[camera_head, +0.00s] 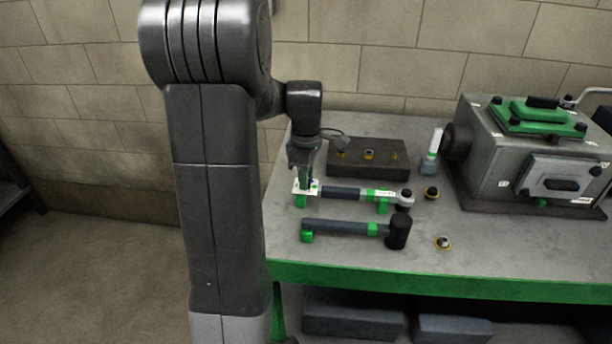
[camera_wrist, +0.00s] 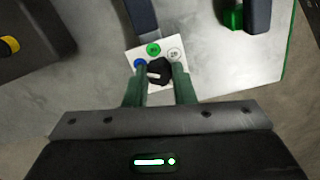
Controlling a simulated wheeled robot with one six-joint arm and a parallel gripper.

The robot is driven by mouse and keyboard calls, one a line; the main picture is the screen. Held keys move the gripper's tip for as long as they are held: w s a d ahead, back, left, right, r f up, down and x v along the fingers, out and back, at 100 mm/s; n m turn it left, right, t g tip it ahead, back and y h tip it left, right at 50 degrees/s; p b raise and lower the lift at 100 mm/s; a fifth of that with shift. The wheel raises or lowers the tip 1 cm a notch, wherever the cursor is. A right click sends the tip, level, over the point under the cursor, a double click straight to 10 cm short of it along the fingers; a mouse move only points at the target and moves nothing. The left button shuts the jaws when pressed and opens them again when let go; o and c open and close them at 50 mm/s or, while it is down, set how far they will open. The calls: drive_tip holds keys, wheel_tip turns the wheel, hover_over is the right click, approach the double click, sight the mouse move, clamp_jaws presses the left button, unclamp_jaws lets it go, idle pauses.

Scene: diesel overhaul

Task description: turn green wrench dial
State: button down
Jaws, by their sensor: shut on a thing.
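The wrench dial (camera_wrist: 158,71) is a black knob with a white pointer mark on a white plate (camera_wrist: 141,51). Blue, green and white marks surround the knob, and the pointer is toward the left, near the blue mark (camera_wrist: 140,64). The plate sits at the left end of the upper wrench (camera_head: 343,192), which has a dark handle and green bands. My gripper (camera_wrist: 159,78) points down from above and is shut on the knob, one green finger on each side. In the head view my gripper (camera_head: 305,180) partly covers the dial.
A second tool (camera_head: 340,227) with a black head lies in front of the wrench. A dark block (camera_head: 368,172) with several yellow-ringed parts stands behind it. A grey machine (camera_head: 500,160) with green top stands at right. A loose ringed part (camera_head: 443,242) lies near the front edge.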

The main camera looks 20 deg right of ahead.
drive_tip(key=m+p, duration=0.1)
drive_tip(key=m, duration=0.4)
drive_tip(key=shift+m, duration=0.3)
drive_tip(key=m+p, duration=0.1)
drive_tip(key=m, duration=0.5)
drive_tip(key=m+p, duration=0.1)
drive_tip(key=m, duration=0.5)
drive_tip(key=shift+a+m, duration=0.1)
drive_tip(key=shift+m, duration=0.3)
drive_tip(key=m, duration=0.5)
drive_tip(key=shift+m, duration=0.3)
drive_tip(key=c, duration=1.2)
unclamp_jaws()
